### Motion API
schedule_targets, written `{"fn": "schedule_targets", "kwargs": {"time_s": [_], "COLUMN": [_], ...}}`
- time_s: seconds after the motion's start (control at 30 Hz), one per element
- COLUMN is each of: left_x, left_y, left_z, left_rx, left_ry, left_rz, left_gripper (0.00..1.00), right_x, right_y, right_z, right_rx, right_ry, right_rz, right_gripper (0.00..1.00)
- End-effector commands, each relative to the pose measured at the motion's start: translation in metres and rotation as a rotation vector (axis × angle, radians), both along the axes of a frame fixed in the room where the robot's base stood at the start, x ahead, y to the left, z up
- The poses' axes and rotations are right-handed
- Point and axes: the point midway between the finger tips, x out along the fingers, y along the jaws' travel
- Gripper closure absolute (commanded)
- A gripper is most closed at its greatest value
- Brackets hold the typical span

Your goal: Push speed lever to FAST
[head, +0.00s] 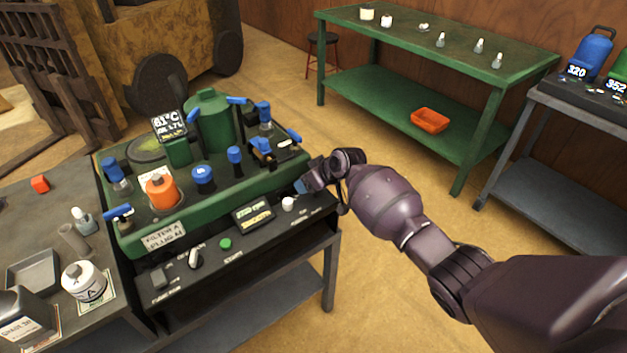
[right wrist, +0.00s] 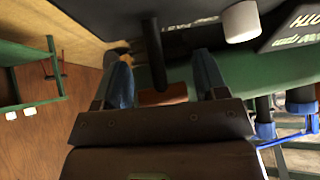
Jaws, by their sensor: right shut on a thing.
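My right gripper (head: 303,187) is at the right end of the black control panel (head: 215,262) on the front of the green machine (head: 140,240). In the right wrist view, the blue fingers of my right gripper (right wrist: 162,62) stand either side of a dark lever (right wrist: 154,45) with a red-brown end (right wrist: 163,95), and the gripper is shut on it. In the head view the gripper hides the lever, and its FAST and SLOW marks cannot be read. My left gripper is not in view.
A white knob (head: 288,203) sits just left of my right gripper. The panel also bears a small display (head: 253,216), a green button (head: 226,243) and another switch (head: 194,258). Blue-handled valves and an orange part (head: 162,191) stand on top.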

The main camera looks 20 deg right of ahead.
Motion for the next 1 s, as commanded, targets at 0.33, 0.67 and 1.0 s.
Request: {"fn": "schedule_targets", "kwargs": {"time_s": [0.33, 0.67, 1.0], "left_x": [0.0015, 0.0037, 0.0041], "left_y": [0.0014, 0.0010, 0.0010], "left_z": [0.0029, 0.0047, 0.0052], "left_rx": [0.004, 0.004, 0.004], "left_ry": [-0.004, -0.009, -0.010], "left_rz": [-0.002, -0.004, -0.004], "left_gripper": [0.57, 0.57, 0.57], "right_x": [0.0009, 0.0009, 0.0015], "right_y": [0.0025, 0.0026, 0.0015], "right_z": [-0.0025, -0.0024, -0.0011], "right_rx": [-0.011, -0.010, -0.010], "right_ry": [0.038, 0.037, 0.035], "right_rz": [0.002, 0.002, 0.001], "right_gripper": [0.77, 0.23, 0.09]}}
